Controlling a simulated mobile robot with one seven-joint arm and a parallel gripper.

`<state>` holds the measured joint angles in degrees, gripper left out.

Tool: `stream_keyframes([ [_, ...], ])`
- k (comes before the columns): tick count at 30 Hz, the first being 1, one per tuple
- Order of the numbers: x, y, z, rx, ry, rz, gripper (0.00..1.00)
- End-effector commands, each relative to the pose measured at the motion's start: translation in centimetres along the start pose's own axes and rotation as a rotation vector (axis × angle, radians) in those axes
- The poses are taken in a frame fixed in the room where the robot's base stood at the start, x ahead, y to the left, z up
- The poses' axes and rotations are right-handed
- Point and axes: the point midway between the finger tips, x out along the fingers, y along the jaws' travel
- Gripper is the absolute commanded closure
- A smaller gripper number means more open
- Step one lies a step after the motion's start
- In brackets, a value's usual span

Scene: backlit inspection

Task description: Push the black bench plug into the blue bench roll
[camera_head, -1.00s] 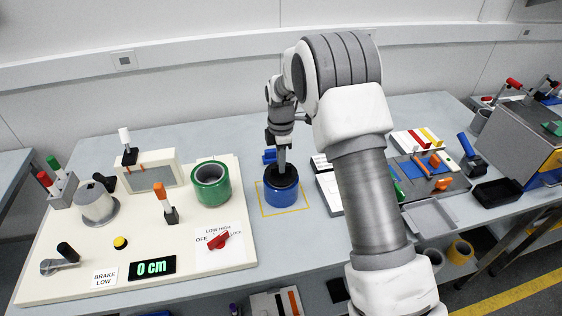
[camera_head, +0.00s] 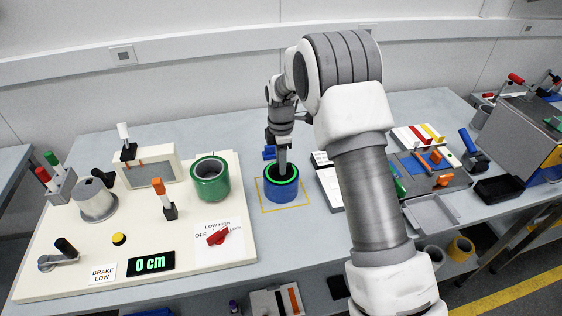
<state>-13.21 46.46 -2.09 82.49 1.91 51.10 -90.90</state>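The blue bench roll (camera_head: 281,193) stands upright on the bench inside a yellow square outline. The black bench plug (camera_head: 276,173) shows as a dark disc in the roll's mouth, low in the opening. A bright green ring (camera_head: 293,181) shows around the top of the plug at the roll's rim. My gripper (camera_head: 283,171) points straight down over the middle of the plug, and its tip meets the plug or sits very close to it. The fingers are too small to tell whether they hold the plug or press on it.
Bench in front is clear.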

Motion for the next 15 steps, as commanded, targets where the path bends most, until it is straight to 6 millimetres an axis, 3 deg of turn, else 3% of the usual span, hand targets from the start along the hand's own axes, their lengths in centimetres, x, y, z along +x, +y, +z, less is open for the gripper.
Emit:
stream_keyframes([
  [10,-0.1,0.0,0.0,0.0,0.0,0.001,0.51],
  [15,-1.6,0.1,0.0,0.0,0.001,0.004,0.51],
])
